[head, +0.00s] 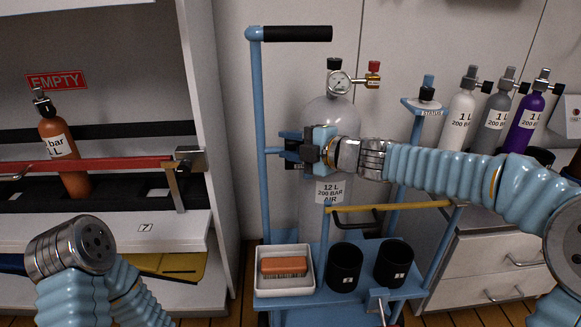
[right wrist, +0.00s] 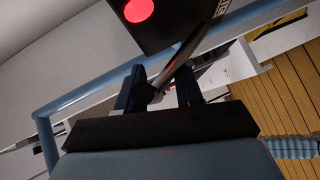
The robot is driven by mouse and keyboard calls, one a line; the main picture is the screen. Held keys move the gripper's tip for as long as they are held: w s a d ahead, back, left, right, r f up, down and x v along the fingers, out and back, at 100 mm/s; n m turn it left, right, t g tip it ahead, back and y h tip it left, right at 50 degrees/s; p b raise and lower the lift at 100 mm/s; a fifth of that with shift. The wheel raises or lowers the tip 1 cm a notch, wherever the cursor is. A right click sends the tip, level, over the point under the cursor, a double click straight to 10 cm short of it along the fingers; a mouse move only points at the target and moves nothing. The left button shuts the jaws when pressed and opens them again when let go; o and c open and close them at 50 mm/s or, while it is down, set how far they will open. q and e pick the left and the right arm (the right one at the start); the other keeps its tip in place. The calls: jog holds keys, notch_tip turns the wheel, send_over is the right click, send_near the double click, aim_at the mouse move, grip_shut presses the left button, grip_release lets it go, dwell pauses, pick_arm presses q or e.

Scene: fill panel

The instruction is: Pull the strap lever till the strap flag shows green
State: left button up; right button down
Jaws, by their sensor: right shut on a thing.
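My right gripper (head: 289,148) is at the cart's left upright, beside the big grey cylinder (head: 330,122). In the right wrist view my right gripper (right wrist: 160,88) is shut on the strap lever (right wrist: 180,68), a thin dark grey bar that slants up between the fingers. Just above it a black box shows a round red flag (right wrist: 139,10); I see no green. In the head view the gripper hides the lever, and I cannot make out the flag. My left gripper is out of view; only links of my left arm show at the lower left.
The blue cart (head: 264,190) carries a white tray (head: 257,283) with an orange block and two black cups (head: 345,268). A yellow bar (head: 385,207) crosses its front. A rack with an orange cylinder (head: 62,150) stands left; several small cylinders (head: 497,115) stand right.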

jog(key=shift+s+d+f+n+t+y+b, duration=0.2)
jog(key=shift+s+f+n+t+y+b, duration=0.15)
jog(key=shift+t+b, duration=0.2)
jog(key=shift+n, duration=0.25)
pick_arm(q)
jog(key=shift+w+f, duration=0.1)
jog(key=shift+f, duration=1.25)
pick_arm(e)
jog(key=shift+s+f+n+t+y, duration=0.25)
jog(key=shift+s+n+t+y, duration=0.1)
jog(key=shift+n+t+y, duration=0.15)
jog(key=shift+d, duration=0.1)
jog(key=c, duration=0.9)
grip_release()
jog(key=shift+o, duration=0.6)
jog(key=shift+s, duration=0.15)
